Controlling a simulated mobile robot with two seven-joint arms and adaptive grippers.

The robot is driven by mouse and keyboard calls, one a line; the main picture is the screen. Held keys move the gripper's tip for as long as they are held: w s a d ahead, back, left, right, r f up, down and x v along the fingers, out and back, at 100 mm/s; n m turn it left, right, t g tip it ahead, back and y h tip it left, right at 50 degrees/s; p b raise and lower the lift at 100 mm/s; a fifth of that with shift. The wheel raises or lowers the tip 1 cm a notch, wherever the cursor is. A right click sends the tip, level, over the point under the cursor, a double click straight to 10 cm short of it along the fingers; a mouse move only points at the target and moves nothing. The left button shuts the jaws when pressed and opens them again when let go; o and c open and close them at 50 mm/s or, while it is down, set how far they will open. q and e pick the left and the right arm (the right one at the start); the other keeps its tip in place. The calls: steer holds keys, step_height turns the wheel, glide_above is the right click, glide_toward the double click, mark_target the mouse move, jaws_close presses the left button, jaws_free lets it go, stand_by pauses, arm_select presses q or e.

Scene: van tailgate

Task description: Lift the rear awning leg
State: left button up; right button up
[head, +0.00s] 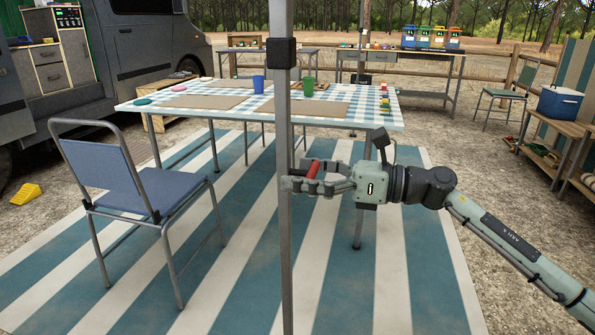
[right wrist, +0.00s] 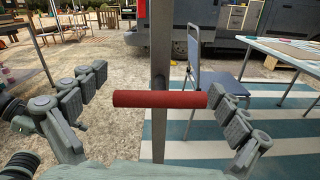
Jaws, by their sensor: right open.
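The awning leg (head: 285,230) is an upright grey metal post in the middle of the head view, with a dark collar (head: 281,53) high on it. A short red handle (head: 313,170) sits at the leg. In the right wrist view the red handle (right wrist: 150,99) lies level across the front of the leg (right wrist: 160,60). My right gripper (head: 299,177) is at the handle's height, coming in from the right. Its fingers are spread, one beyond each end of the handle. I cannot tell whether the right-hand finger touches the handle's end. My left gripper is out of view.
A blue folding chair (head: 165,190) stands left of the leg on the striped mat (head: 240,270). A table (head: 389,118) with cups and mats stands behind the leg. A grey van (head: 150,40) is at the left. The mat in front of the leg is clear.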

steer(key=c, duration=1.7)
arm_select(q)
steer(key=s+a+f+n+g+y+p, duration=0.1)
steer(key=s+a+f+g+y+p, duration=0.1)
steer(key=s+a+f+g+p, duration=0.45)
arm_select(e)
step_height(320, 180, up, 7)
steer(key=b, duration=0.3)
steer(key=shift+d, duration=0.1)
steer(key=shift+c, duration=0.3)
step_height(320, 180, up, 6)
steer(key=shift+f+p, duration=0.15)
steer(key=shift+p, duration=1.1)
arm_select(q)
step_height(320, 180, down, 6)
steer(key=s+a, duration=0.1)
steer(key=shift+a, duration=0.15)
arm_select(e)
steer(key=shift+w, duration=0.1)
steer(key=shift+c, duration=0.3)
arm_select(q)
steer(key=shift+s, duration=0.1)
arm_select(e)
steer(key=o, duration=1.6)
steer(key=shift+c, duration=0.2)
steer(key=shift+o, duration=1.3)
